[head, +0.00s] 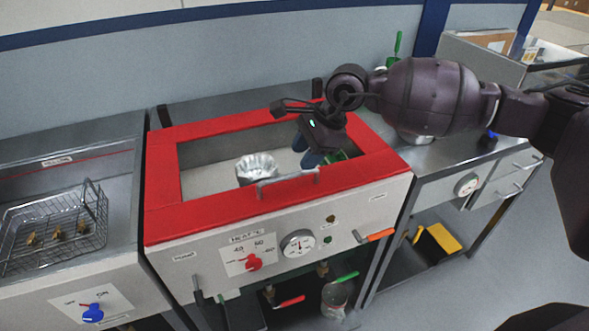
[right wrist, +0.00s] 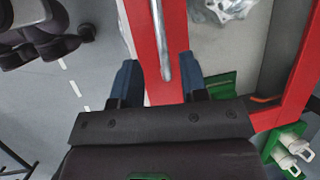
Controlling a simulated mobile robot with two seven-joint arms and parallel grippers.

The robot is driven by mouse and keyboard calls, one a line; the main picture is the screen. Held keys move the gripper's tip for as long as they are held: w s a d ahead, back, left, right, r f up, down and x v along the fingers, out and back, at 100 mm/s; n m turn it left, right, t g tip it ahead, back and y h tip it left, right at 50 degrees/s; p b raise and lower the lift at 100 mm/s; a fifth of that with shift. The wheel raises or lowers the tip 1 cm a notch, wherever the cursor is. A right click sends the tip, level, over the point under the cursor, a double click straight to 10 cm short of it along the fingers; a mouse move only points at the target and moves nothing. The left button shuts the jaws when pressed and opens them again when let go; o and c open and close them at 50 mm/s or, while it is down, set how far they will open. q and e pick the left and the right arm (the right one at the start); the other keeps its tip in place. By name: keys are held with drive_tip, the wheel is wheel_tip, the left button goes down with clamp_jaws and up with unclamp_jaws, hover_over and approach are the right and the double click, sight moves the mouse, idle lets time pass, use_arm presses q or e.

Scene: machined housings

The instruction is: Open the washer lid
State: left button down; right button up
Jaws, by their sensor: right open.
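The washer (head: 215,270) stands in the middle of the head view, with a white front panel. Its lid (head: 165,190) is a red frame lying flat on top, around a wide window or opening; I cannot tell whether it is glazed. A metal bar handle (head: 288,182) sits on the lid's front edge. My right gripper (head: 309,157) is over the lid's right part, behind the handle. In the right wrist view its two blue fingers (right wrist: 160,78) are open, on either side of the red frame strip and the handle's line (right wrist: 158,35). Nothing is between them but the handle's end. My left gripper is out of view.
A metal housing (head: 257,168) shows inside the frame, with a green part (head: 335,158) to its right. A wire basket (head: 60,230) stands in the left station. A steel bench (head: 440,150) with a gauge adjoins on the right. Floor is clear at lower right.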

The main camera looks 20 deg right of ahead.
sight(292, 174)
drive_tip(key=x, duration=0.5)
drive_tip(key=shift+w+a+f, duration=0.1)
drive_tip(key=shift+a+f, duration=0.05)
drive_tip(key=shift+f, duration=0.15)
clamp_jaws()
